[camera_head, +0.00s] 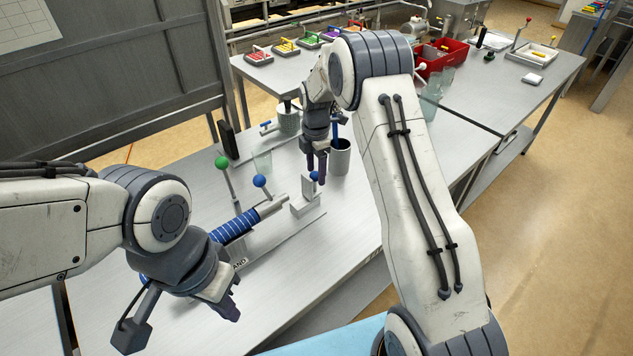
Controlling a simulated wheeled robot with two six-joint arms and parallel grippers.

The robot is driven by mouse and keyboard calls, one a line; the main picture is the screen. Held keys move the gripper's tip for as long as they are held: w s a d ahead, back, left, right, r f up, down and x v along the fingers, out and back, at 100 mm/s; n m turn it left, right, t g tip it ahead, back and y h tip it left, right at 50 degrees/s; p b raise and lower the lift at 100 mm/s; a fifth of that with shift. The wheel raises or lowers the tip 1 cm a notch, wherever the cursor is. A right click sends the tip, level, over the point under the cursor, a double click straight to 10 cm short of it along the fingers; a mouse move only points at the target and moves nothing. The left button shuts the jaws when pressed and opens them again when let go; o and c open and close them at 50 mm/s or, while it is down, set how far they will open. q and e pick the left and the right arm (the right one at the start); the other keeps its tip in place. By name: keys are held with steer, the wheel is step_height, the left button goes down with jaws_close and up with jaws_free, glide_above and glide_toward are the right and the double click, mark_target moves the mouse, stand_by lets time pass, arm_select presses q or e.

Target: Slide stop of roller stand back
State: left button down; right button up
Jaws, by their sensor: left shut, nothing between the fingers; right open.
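The roller stand (300,228) is a grey base on the table, with a blue striped roller (232,228) and a pale metal shaft pointing right. At its right end is a grey block, the stop (304,204), with an upright plate and a small blue ball knob (314,176). My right gripper (317,178) points down at the knob and is open; its fingers are around or just beside the knob, I cannot tell which. My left gripper (230,304) is shut and empty, in front of the roller's left end. My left wrist hides part of the stand.
A green-knobbed lever (221,163) and a blue-knobbed lever (259,181) rise behind the roller. A metal cup (340,158) stands right of my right gripper, and a clear glass (262,162) behind. A red bin (440,56) sits on the back table. The table's front right is clear.

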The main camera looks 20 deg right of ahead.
step_height(320, 180, up, 6)
steer(key=shift+f+b, duration=0.1)
steer(key=shift+b, duration=0.55)
arm_select(q)
steer(key=shift+f, duration=0.85)
